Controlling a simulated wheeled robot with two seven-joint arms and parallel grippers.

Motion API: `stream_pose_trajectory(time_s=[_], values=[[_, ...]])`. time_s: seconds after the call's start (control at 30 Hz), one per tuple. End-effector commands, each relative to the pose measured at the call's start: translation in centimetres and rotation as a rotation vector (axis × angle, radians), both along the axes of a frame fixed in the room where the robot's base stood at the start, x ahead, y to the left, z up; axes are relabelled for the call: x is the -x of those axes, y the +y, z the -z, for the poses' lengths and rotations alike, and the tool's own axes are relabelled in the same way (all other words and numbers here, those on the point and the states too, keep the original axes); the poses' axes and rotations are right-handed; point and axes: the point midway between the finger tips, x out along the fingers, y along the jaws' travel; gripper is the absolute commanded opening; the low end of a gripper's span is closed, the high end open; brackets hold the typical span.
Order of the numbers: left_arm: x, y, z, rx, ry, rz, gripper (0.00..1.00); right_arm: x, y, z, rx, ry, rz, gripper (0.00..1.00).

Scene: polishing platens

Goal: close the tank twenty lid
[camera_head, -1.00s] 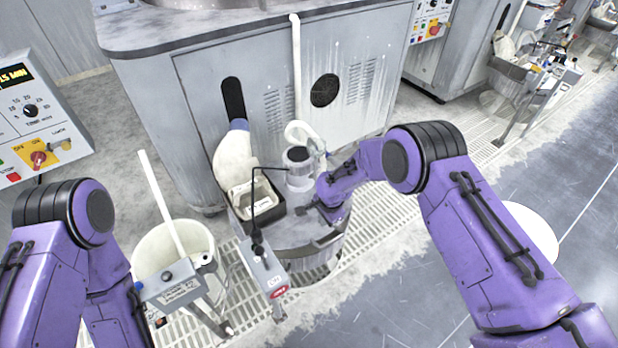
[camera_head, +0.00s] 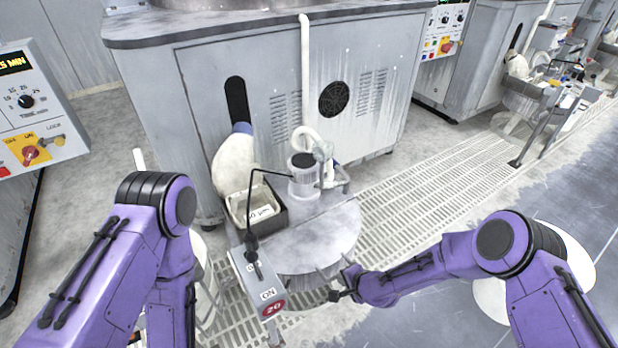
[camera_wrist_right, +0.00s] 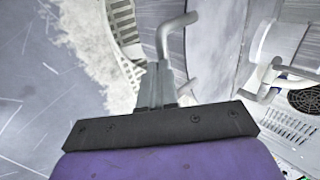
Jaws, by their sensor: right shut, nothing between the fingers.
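Tank twenty stands at the center of the head view, with a control post (camera_head: 262,285) in front carrying a red "20" badge (camera_head: 272,307). Its round grey lid (camera_head: 325,240) lies over the tank top. I cannot tell whether its rim sits fully flush. My right gripper (camera_head: 342,292) is low at the lid's front right edge, shut and empty. In the right wrist view its fingers (camera_wrist_right: 158,85) are together beside a bent grey handle (camera_wrist_right: 172,35); contact is unclear. My left arm shows at the lower left, but its gripper does not show.
A clear cylinder with a dark top (camera_head: 303,172) and a black-rimmed tray (camera_head: 265,205) stand at the tank's back. A grey polishing machine (camera_head: 250,80) rises behind. Floor grating (camera_head: 420,200) lies open to the right.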

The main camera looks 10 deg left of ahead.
Motion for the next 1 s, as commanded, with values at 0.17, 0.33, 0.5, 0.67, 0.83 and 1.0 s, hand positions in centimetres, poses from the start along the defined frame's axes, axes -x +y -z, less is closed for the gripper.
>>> stream_pose_trajectory(time_s=[0.17,0.33,0.5,0.67,0.83,1.0], values=[[0.0,0.0,0.5,0.000,0.000,0.000,0.00,0.0,0.2,0.6,0.001,0.000,-0.006,0.00],[0.0,0.0,0.5,0.000,0.000,0.000,0.00,0.0,0.2,0.6,0.001,0.001,-0.006,0.00],[0.0,0.0,0.5,0.000,0.000,0.000,0.00,0.0,0.2,0.6,0.001,0.002,-0.006,0.00],[0.0,0.0,0.5,0.000,0.000,0.000,0.00,0.0,0.2,0.6,0.001,0.002,-0.006,0.00],[0.0,0.0,0.0,0.000,0.000,0.000,0.00,0.0,0.2,0.0,0.001,0.002,-0.006,0.00],[0.0,0.0,-3.6,0.000,0.000,0.000,0.00,0.3,-0.1,-4.2,-0.001,-0.001,-0.008,0.00]])
